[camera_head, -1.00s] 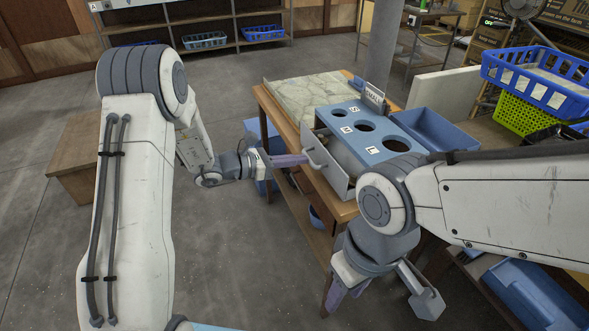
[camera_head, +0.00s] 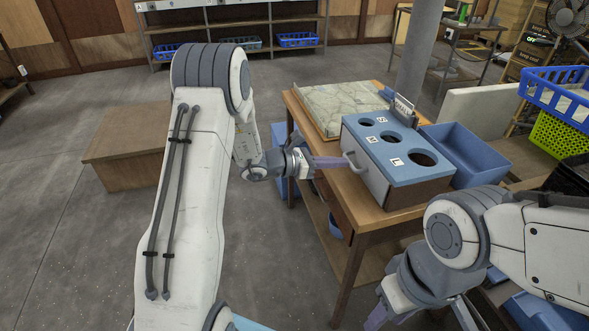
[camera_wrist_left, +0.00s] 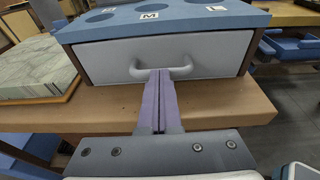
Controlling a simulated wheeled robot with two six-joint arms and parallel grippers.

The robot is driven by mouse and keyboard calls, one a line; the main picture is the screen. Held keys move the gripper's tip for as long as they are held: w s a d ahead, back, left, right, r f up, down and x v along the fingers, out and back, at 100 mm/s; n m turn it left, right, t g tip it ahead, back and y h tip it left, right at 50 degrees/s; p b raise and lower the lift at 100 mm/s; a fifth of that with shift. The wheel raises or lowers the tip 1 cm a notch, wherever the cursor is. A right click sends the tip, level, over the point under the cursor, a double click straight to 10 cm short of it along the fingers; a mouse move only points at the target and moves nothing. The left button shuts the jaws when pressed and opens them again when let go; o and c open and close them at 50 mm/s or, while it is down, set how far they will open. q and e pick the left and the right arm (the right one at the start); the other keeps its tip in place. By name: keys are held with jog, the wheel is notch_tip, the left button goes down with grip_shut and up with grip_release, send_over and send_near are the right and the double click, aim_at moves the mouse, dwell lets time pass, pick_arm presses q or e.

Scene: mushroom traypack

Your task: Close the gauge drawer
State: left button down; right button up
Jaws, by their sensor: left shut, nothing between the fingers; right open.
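The gauge box has a blue top (camera_head: 388,148) with round holes marked S, M and L. Its pale grey drawer (camera_head: 367,172) sits in the box with its front about flush with the box edge; it fills the upper part of the left wrist view (camera_wrist_left: 110,60). The drawer's handle (camera_wrist_left: 181,71) sticks out toward my left gripper (camera_head: 343,162). My left gripper is shut and empty, its purple fingertips (camera_wrist_left: 160,75) at the handle; whether they touch is unclear. My right gripper (camera_head: 420,318) is open at the lower right, away from the drawer, partly cut by the frame edge.
The box stands on a wooden table (camera_head: 345,208). A blue bin (camera_head: 470,145) is right of it and a marbled board (camera_head: 335,105) lies behind. Blue and green crates (camera_head: 558,134) stand at the far right. Open floor lies to the left.

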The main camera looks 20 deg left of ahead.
pick_arm(q)
jog(key=shift+a+r, duration=0.15)
jog(key=shift+r, duration=0.1)
jog(key=p+v, duration=0.1)
jog(key=v, duration=1.3)
jog(key=s+d+r+m+g+y, duration=0.1)
jog(key=s+d+m+g, duration=0.45)
jog(key=d, duration=0.35)
jog(key=s+d+r+m+g, duration=0.1)
jog(key=s+d+m+g, duration=0.4)
jog(key=s+d+m, duration=0.25)
jog(key=s+m+t+y, duration=0.1)
jog(key=s+m+y, duration=0.9)
jog(key=s+m, duration=0.8)
notch_tip(320, 180, up, 17)
jog(key=w+m+p, duration=0.1)
jog(key=p, duration=1.6)
jog(key=shift+w+d+m, duration=0.25)
jog(key=shift+d+m, duration=0.05)
jog(key=shift+d, duration=0.1)
